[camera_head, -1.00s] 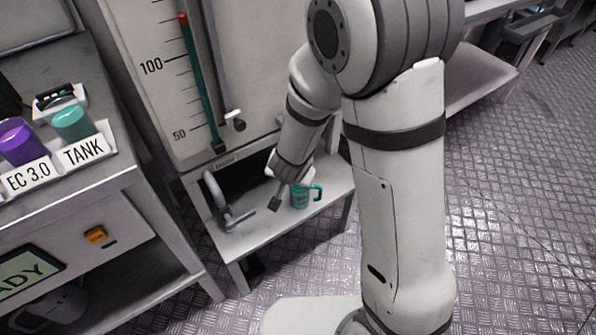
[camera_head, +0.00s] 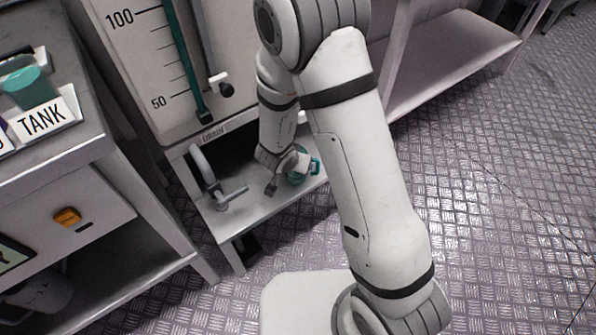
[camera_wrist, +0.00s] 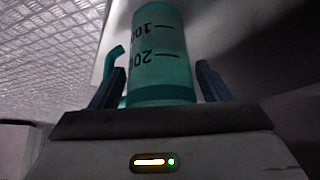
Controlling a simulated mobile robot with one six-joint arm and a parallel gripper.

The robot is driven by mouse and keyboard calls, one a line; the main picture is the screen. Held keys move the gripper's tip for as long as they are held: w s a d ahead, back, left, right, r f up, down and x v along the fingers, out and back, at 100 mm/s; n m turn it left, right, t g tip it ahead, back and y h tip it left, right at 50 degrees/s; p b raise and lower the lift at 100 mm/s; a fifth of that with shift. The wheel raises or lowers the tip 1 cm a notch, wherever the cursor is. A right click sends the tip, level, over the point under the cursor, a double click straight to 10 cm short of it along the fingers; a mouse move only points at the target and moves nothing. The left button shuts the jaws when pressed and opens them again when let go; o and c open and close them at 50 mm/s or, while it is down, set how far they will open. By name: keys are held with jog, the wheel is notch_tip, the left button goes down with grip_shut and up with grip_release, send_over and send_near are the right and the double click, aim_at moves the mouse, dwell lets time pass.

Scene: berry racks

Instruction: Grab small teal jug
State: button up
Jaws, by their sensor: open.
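The small teal jug (camera_head: 299,176) stands on the low grey shelf (camera_head: 240,212) below the tank gauge, partly hidden by my gripper (camera_head: 283,187) in the head view. In the wrist view the jug (camera_wrist: 160,60) fills the middle, upside down in the picture, with dark measuring marks and its handle at the left. My gripper (camera_wrist: 160,88) is open, with one dark finger on each side of the jug. The jug's body lies between the fingers. I cannot tell whether either finger touches it.
A metal tap (camera_head: 212,180) stands on the shelf left of the jug. A gauge panel (camera_head: 165,75) rises behind. A bench with a teal cup (camera_head: 28,85) and a TANK label (camera_head: 42,120) is at the left. The patterned floor at the right is clear.

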jog(key=shift+w+d+f, duration=0.1)
jog(key=shift+w+f, duration=0.1)
jog(key=shift+f, duration=0.25)
jog(key=shift+r, duration=0.1)
jog(key=shift+c, duration=0.5)
jog(key=c, duration=0.9)
jog(key=shift+r, duration=0.1)
